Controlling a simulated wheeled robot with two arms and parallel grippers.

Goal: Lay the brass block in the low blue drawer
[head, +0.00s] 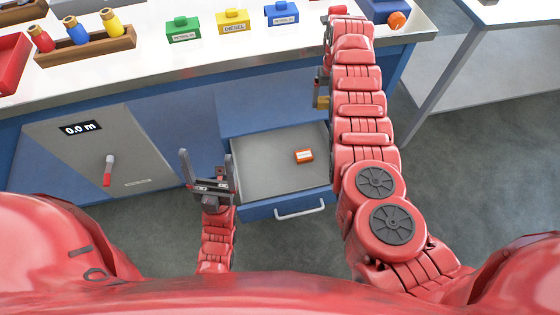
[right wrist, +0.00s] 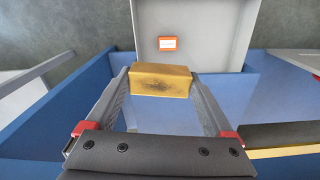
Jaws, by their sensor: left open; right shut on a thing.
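The low blue drawer (head: 260,165) is pulled open below the bench, its grey inside facing up. A small orange box with a white label (head: 304,156) lies in it. My right gripper (head: 321,88) is shut on the brass block (right wrist: 160,80), seen between its fingers in the right wrist view. In the head view the arm hides most of the gripper, and only a bit of brass shows. The block is near the drawer's back right side; its height above the drawer is unclear. My left gripper (head: 206,158) is open and empty at the drawer's left side.
The bench top (head: 150,75) carries a wooden rack (head: 85,48) of coloured bottles and several small coloured canisters. A grey panel (head: 100,150) with a red-tipped lever is left of the drawer. The drawer floor is mostly bare.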

